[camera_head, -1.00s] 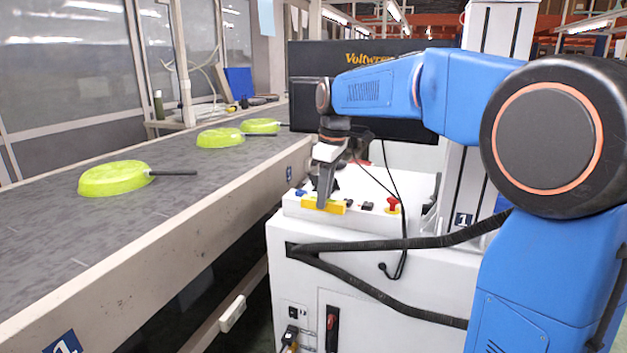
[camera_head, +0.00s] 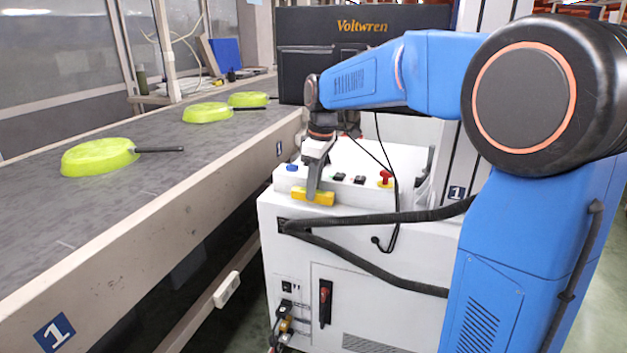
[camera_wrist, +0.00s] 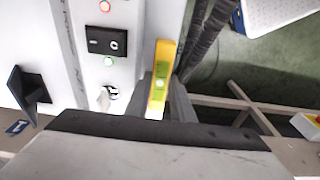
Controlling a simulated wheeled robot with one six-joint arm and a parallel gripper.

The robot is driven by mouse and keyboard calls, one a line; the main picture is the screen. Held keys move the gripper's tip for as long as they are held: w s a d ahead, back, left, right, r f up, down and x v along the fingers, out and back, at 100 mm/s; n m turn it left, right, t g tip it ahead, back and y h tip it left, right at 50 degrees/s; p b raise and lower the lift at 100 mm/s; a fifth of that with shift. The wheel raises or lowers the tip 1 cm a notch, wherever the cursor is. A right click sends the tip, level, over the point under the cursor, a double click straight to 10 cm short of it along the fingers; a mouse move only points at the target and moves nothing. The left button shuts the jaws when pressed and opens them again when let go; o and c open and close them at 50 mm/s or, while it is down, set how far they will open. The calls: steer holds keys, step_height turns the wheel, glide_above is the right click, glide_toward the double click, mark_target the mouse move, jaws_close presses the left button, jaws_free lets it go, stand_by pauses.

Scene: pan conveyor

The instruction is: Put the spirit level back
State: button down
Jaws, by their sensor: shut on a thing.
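The yellow spirit level (camera_head: 322,198) is at the front edge of the white cabinet top in the head view. It also shows in the wrist view (camera_wrist: 162,62), long and narrow, with a greenish vial in its middle. My gripper (camera_head: 314,194) is shut on the level, pointing down. In the wrist view, the gripper's fingers (camera_wrist: 166,100) flank the level's near part, which they partly hide. Whether the level touches the cabinet top, I cannot tell.
A conveyor (camera_head: 120,215) with several lime-green pans (camera_head: 100,157) runs along the left. The white cabinet (camera_head: 350,255) has a red knob (camera_head: 385,177) and small switches on top. A black cable hangs across its front. A black Voltwren panel (camera_head: 360,25) stands behind.

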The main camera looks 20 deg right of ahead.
mark_target(320, 192)
steer(key=shift+f, duration=0.3)
steer(key=shift+f, duration=0.65)
stand_by(0.5)
steer(key=c, duration=1.5)
jaws_free()
steer(key=shift+o, duration=0.2)
steer(key=shift+r, duration=0.1)
step_height(320, 192, up, 17)
steer(key=s+d, duration=0.1)
steer(key=shift+s+d, duration=0.3)
steer(key=shift+d, duration=0.05)
steer(key=s+d+f+m+t, duration=0.1)
steer(key=s+f+m, duration=0.2)
steer(key=s+f, duration=0.4)
steer(key=s+d+f+m+t, duration=0.1)
steer(key=s+f+m, duration=0.3)
steer(key=s+f, duration=0.4)
steer(key=s+d+f+m+t+h, duration=0.1)
steer(key=s+f, duration=0.6)
steer(key=s, duration=0.9)
steer(key=d+m+t, duration=0.1)
steer(key=d+m, duration=0.1)
steer(key=shift+s+f+m, duration=0.25)
steer(key=shift+s+m, duration=0.1)
steer(key=shift+m, duration=0.05)
